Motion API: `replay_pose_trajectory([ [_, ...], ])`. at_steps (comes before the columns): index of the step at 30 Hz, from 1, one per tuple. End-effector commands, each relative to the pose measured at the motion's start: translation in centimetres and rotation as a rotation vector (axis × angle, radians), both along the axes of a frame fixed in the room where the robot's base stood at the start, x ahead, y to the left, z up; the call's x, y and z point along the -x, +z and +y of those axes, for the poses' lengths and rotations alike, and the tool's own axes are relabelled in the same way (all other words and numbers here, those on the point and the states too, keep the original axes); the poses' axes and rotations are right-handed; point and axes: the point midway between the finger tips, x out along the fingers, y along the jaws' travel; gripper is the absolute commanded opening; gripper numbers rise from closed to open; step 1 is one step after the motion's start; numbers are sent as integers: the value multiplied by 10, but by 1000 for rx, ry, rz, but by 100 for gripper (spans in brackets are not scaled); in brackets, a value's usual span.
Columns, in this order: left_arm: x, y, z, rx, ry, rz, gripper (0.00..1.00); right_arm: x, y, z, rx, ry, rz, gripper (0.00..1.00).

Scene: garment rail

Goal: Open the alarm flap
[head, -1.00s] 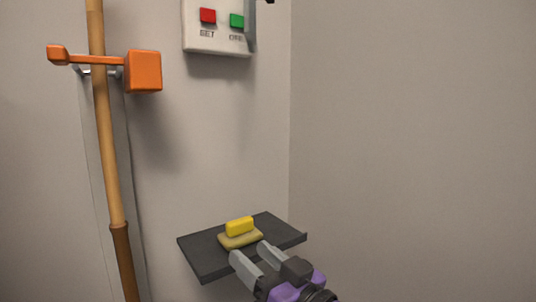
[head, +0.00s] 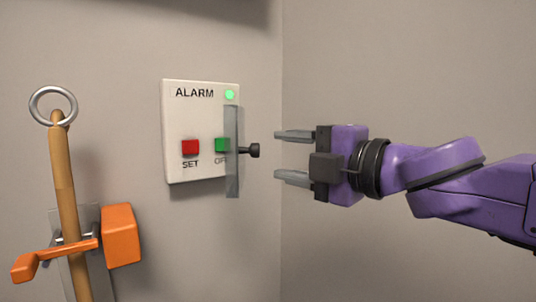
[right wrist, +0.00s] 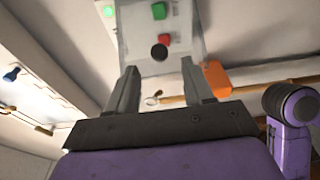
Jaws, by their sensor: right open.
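The white alarm panel (head: 200,105) is on the wall, with a red SET button (head: 190,147), a green OFF button (head: 221,145) and a lit green lamp (head: 229,94). The clear grey flap (head: 232,175) shows as a narrow upright strip by the panel's right edge, partly over the OFF label. A black knob (head: 254,150) sticks out from it to the right. My right gripper (head: 277,155) is open and empty, right of the knob and apart from it. In the right wrist view the knob (right wrist: 159,53) appears between the fingertips (right wrist: 159,68). My left gripper is out of view.
An orange holder (head: 121,235) and a wooden pole (head: 65,185) topped by a metal ring (head: 53,91) stand lower left of the panel. The wall corner is just right of the panel. The right wall is bare.

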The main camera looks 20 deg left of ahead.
Motion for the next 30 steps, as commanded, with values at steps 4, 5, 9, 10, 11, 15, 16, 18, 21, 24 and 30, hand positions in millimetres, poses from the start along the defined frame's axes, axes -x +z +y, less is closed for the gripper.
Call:
replay_pose_trajectory([
  [4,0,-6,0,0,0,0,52,-13,-2,29,5,1,-3,52],
  [5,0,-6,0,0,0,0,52,-15,-1,33,4,1,-6,52],
  [9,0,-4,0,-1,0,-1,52,-23,0,46,2,-1,-1,52],
  [10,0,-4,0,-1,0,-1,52,-24,0,48,1,-1,0,52],
  [11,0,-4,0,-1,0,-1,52,-25,1,49,1,-1,-2,52],
  [15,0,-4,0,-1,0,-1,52,-27,1,52,-2,0,-1,52],
  [16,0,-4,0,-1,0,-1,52,-27,1,52,-2,0,-1,52],
  [18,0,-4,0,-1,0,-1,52,-27,1,52,-2,-1,-1,52],
  [21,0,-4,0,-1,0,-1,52,-27,1,51,-2,-1,-1,45],
  [24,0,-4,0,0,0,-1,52,-27,1,51,-2,-2,-1,12],
  [30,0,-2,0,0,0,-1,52,-27,2,51,-1,0,0,0],
])
